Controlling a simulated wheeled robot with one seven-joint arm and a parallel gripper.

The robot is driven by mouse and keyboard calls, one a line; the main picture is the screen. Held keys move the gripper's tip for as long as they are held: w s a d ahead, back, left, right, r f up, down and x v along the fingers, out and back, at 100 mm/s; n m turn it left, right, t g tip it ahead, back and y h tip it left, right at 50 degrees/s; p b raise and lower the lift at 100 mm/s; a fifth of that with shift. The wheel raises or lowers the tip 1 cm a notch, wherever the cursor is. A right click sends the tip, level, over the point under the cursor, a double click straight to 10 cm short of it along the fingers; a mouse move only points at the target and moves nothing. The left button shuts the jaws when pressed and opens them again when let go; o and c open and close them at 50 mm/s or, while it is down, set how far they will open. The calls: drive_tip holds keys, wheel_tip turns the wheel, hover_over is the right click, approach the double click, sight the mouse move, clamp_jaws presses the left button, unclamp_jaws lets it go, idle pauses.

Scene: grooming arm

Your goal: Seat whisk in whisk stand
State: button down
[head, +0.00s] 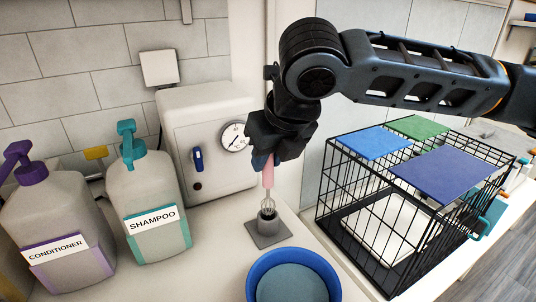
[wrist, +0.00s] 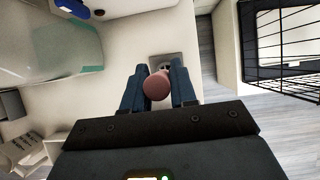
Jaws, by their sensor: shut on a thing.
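The whisk (head: 268,180) has a pink handle and a wire head, and it hangs nearly upright in the head view. My gripper (head: 264,160) is shut on its pink handle from above. The wrist view shows the round pink handle end (wrist: 157,86) between the two fingers of my gripper (wrist: 159,88). The whisk stand (head: 268,226) is a grey cup on a square base on the counter, directly below the whisk. The wire head is at the cup's mouth; I cannot tell how deep it sits. In the wrist view the stand (wrist: 166,60) is mostly hidden behind the handle and fingers.
A blue bowl (head: 293,278) stands in front of the stand. Shampoo (head: 150,205) and conditioner (head: 58,235) bottles stand to the left, and a white box with a gauge (head: 208,135) behind. A black wire cage (head: 345,195) is to the right.

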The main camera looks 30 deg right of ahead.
sight(271, 169)
drive_tip(key=shift+f+b, duration=1.25)
drive_tip(key=shift+f, duration=0.8)
drive_tip(key=c, duration=0.8)
unclamp_jaws()
drive_tip(key=shift+r, duration=0.1)
drive_tip(key=v, duration=0.7)
drive_tip(key=shift+s+r, duration=0.2)
drive_tip(key=shift+r, duration=0.05)
